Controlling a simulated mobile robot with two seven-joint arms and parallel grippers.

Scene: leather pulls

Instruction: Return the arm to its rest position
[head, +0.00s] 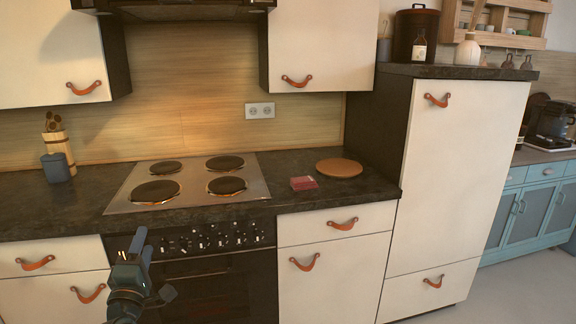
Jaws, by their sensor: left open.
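My left gripper (139,243) shows at the lower left, raised in front of the oven (215,285) and just below the counter's front edge. It is open, with nothing seen between its fingers. It appears apart from the oven and the drawers. My right gripper is not in view.
The dark counter (290,210) holds a stove top (240,197), a small red box (303,183) and a round wooden board (339,168). A tall cream cabinet (455,170) stands to the right. Leather pulls, such as one on a drawer (342,225), stick out. Floor (510,295) is clear at lower right.

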